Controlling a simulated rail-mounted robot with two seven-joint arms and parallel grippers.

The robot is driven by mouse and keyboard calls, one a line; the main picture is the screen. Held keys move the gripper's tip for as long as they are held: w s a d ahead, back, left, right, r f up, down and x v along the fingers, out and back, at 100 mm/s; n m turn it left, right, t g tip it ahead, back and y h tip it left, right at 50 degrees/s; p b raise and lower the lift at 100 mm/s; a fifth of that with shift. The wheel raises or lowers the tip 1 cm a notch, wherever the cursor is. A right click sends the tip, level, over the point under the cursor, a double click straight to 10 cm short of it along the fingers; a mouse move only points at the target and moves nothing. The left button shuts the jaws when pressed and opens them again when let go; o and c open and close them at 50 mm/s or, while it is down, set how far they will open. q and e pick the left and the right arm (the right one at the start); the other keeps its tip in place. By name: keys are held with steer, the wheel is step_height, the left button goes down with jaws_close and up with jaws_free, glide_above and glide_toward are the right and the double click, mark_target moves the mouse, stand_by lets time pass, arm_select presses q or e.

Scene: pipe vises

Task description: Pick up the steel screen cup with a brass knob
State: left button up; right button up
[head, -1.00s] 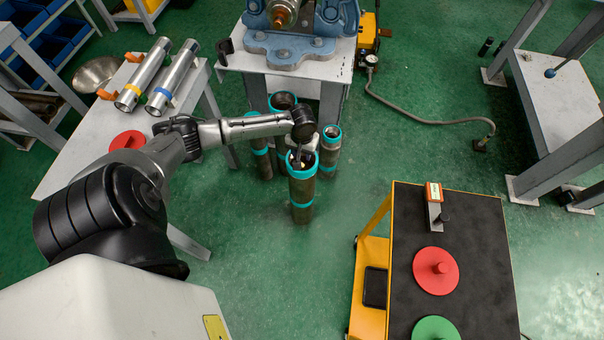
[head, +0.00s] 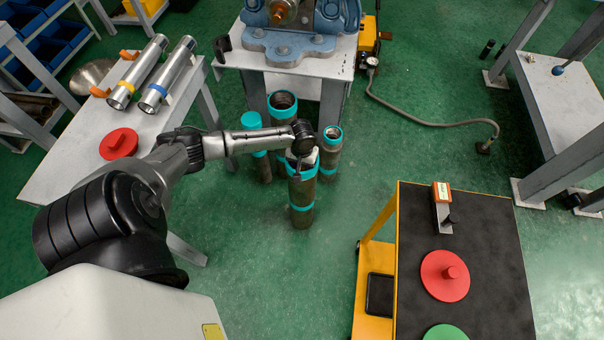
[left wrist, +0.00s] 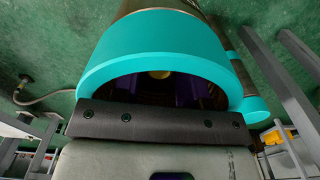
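The steel screen cup is mostly hidden inside an upright dark pipe with teal bands (head: 302,218). Only its brass knob (left wrist: 160,74) shows, small and dim, in the left wrist view. My left gripper (head: 301,172) is at the pipe's mouth, pointing down into it. In the left wrist view, the pipe's teal rim (left wrist: 160,45) arches over the gripper. Two dark purplish fingers show in the shade inside, apart, with the knob seen between them. I see no clear contact with the knob. My right gripper is not in view.
Several other teal-banded pipes (head: 331,150) stand close behind. A white table (head: 75,150) with two steel tubes and a red disc (head: 118,143) is left. A yellow cart with a black top (head: 420,225) is right. The vise bench (head: 230,58) stands behind. Green floor is open between.

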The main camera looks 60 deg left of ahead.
arm_select(q)
steer(key=shift+r, duration=0.1)
jaws_close()
stand_by(0.4)
